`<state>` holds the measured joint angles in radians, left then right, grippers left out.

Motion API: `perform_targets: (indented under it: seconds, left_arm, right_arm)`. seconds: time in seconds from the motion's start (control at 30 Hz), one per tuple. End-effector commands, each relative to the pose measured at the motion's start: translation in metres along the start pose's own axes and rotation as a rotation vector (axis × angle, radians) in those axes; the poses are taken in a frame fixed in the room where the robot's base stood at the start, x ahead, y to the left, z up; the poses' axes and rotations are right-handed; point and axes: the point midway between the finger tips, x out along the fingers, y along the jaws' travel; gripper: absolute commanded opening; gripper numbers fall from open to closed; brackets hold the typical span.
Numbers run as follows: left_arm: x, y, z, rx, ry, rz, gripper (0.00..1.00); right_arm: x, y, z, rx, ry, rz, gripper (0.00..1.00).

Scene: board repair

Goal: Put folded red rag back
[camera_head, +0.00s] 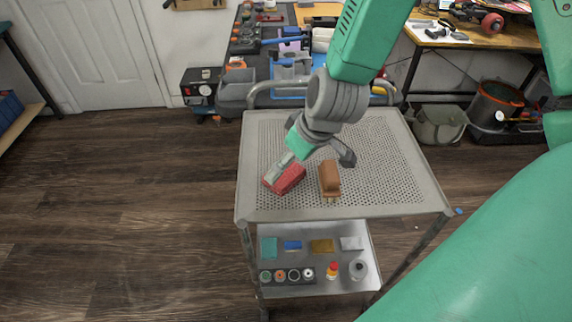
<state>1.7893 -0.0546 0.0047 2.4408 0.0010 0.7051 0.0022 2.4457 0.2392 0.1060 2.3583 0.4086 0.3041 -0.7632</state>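The folded red rag (289,180) lies on the perforated top of the grey cart (395,185), near its front left. My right gripper (343,154) hangs over the cart top, just above and right of the rag. A dark finger part shows at its lower right. The wrist hides the rest, so its opening and any hold are unclear. My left gripper is not in view.
A brown block-like tool (329,178) stands right of the rag. The lower shelf (320,285) holds coloured pads, round cans and a red-topped bottle. A cluttered workbench stands behind the cart. The cart top's right side is clear.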

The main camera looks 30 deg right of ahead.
Motion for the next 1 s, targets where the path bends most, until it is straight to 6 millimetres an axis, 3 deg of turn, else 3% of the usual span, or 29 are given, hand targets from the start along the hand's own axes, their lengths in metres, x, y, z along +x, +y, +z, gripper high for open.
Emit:
perform_targets:
  seconds: [0.1,0.33,1.0]
  left_arm:
    - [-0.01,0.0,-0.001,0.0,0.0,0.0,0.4]
    - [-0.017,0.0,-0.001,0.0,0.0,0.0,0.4]
    - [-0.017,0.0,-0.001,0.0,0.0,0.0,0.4]
  right_arm:
    - [-0.028,0.0,-0.002,0.0,0.002,0.001,0.98]
    - [-0.055,0.0,-0.001,0.001,0.0,0.0,0.98]
    - [-0.059,0.0,0.0,0.001,-0.001,0.0,0.98]
